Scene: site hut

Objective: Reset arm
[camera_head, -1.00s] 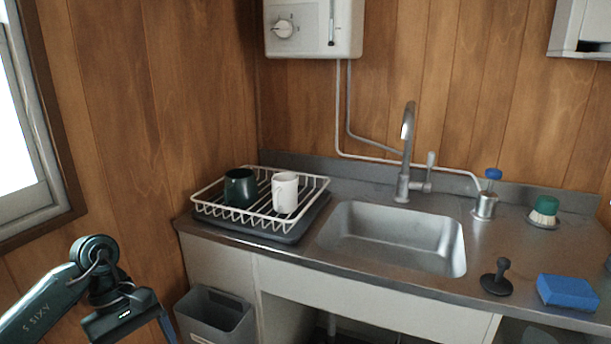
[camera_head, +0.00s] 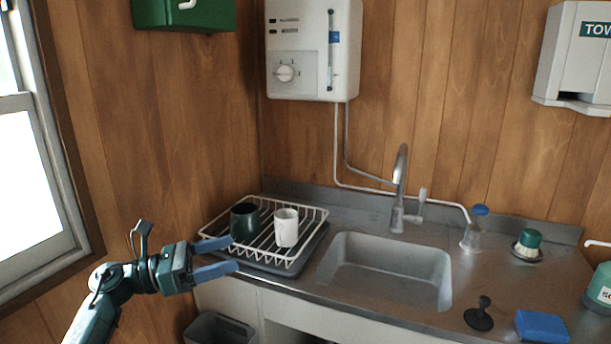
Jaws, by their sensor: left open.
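My left gripper (camera_head: 232,255) is open and empty. Its two blue fingers point right, at the left front edge of the dish rack, one above the other. The arm comes in from the lower left. The white wire dish rack (camera_head: 296,259) stands on a dark tray left of the sink. A dark green mug (camera_head: 244,222) and a white mug (camera_head: 286,228) are in the rack. Both fingers appear clear of the mugs; whether they touch the rack, I cannot tell. My right gripper is not in view.
The sink basin (camera_head: 388,270) with its tap (camera_head: 400,190) is in the middle. A black plunger-like tool (camera_head: 480,315), a blue sponge (camera_head: 541,326), a green-topped brush (camera_head: 527,244) and a blue-capped bottle (camera_head: 473,230) stand right. A grey bin (camera_head: 218,330) is below the counter.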

